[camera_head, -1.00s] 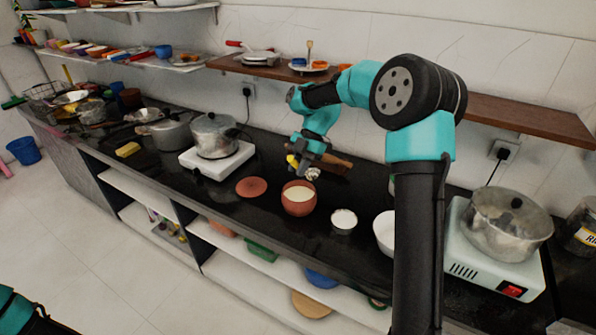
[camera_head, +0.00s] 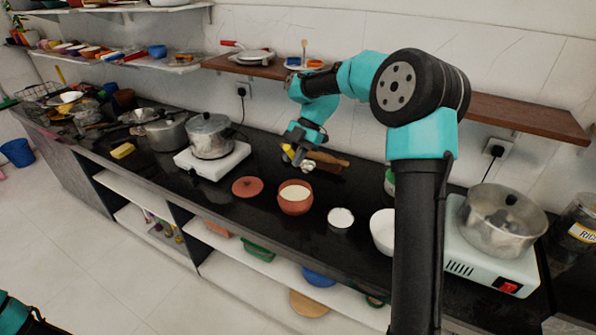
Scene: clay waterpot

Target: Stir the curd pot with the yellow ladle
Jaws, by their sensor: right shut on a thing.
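The clay curd pot (camera_head: 295,204) stands upright on the black counter, open, with white curd inside. My right gripper (camera_head: 300,158) is behind and above the pot, shut on the yellow ladle (camera_head: 288,151). The ladle's yellow handle end sticks out to the left of the jaws. Its pale bowl end shows just below the jaws, behind the pot's rim and apart from it. The fingers hide the ladle's middle. Only part of my left arm shows at the bottom left; its gripper is out of view.
A flat clay lid (camera_head: 247,187) lies left of the pot. A small bowl of white stuff (camera_head: 341,219) and a white bowl (camera_head: 383,232) stand to the right. A wooden item (camera_head: 328,160) lies behind. A steel pot (camera_head: 211,136) sits on a white stove (camera_head: 213,160).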

